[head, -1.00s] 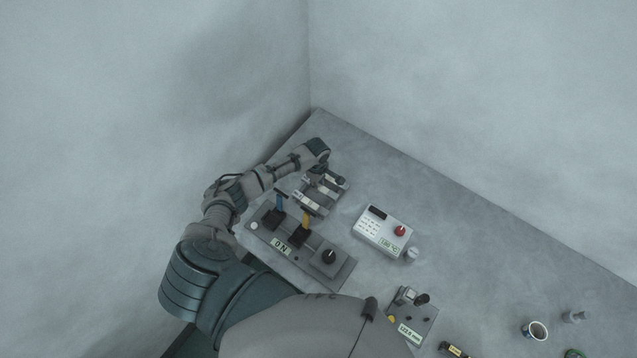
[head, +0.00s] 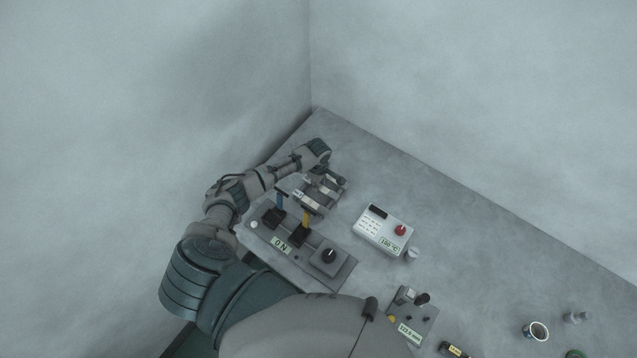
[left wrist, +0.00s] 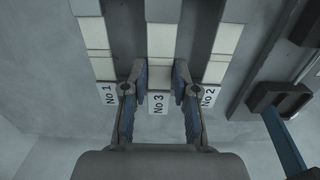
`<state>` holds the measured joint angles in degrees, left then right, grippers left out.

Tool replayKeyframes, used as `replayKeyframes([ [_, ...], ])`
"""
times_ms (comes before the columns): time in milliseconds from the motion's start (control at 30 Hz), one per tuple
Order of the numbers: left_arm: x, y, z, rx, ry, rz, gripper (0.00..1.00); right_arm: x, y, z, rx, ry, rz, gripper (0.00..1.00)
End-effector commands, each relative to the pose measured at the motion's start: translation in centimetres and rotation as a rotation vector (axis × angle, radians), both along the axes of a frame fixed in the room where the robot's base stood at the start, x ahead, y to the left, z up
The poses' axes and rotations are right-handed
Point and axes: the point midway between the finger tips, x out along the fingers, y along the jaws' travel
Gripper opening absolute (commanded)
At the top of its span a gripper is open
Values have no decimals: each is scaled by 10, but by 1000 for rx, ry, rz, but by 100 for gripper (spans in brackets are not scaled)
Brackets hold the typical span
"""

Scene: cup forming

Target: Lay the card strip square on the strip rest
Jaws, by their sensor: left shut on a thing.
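In the left wrist view, three pale strips lie side by side on a grey holder (left wrist: 125,28), with end tags No 1, No 3 and No 2 from left to right. The blue-padded fingers of my left gripper (left wrist: 160,74) are shut on the middle strip (left wrist: 162,42), close to its No 3 tag (left wrist: 158,103). In the head view my left gripper (head: 320,176) is over the grey holder (head: 290,183), at the far left of the table. I cannot tell which part is the strip rest. My right gripper is not in view.
A switch panel with a blue lever (head: 280,202), a yellow lever (head: 306,219) and a black knob (head: 329,256) stands close in front. A white control box (head: 384,229) is to the right. A cup (head: 536,330) stands farther right.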

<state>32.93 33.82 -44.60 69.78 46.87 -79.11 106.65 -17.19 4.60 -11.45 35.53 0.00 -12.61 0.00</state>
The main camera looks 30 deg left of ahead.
Motion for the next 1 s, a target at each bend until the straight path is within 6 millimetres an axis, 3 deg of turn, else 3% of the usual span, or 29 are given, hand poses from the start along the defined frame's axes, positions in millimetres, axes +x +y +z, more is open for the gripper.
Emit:
replayKeyframes([
  [1000, 0, 0, -14, 0, 0, 0, 4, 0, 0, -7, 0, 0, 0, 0],
])
